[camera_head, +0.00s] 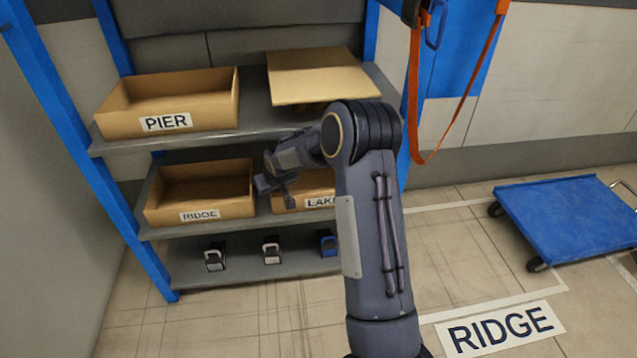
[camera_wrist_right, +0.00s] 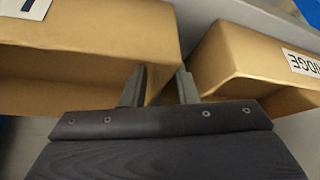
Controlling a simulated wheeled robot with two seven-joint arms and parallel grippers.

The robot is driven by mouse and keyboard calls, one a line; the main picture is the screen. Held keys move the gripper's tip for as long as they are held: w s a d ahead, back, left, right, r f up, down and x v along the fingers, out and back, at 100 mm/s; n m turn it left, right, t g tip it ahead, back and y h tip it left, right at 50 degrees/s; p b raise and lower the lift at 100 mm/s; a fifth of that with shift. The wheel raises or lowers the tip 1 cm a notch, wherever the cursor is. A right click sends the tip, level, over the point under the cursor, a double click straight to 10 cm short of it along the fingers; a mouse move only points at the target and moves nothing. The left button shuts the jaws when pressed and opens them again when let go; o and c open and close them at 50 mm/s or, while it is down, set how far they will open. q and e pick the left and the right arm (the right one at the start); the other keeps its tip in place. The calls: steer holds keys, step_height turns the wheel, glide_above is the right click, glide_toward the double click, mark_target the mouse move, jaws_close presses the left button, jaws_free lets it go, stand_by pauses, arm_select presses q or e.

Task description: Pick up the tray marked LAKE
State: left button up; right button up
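The brown tray marked LAKE (camera_head: 287,204) sits on the middle shelf, right of the tray marked RIDGE (camera_head: 165,213). My right arm hides much of the LAKE tray and the end of its label. My right gripper (camera_head: 272,184) is at its left end, near the gap between the two trays. In the right wrist view the right gripper (camera_wrist_right: 160,78) is open, its fingers either side of the LAKE tray's (camera_wrist_right: 110,38) end wall. I cannot tell if they touch it. The RIDGE tray (camera_wrist_right: 235,60) is just right of them there. My left gripper is not in view.
A tray marked PIER (camera_head: 205,113) and a light brown board-like top (camera_head: 315,78) are on the shelf above. Several small clamp-like items, one blue (camera_head: 328,243), stand on the bottom shelf. A blue cart (camera_head: 570,220) is on the floor at right, near a RIDGE floor sign (camera_head: 500,328).

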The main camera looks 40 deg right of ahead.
jaws_close()
steer(key=shift+r, duration=0.15)
stand_by(0.4)
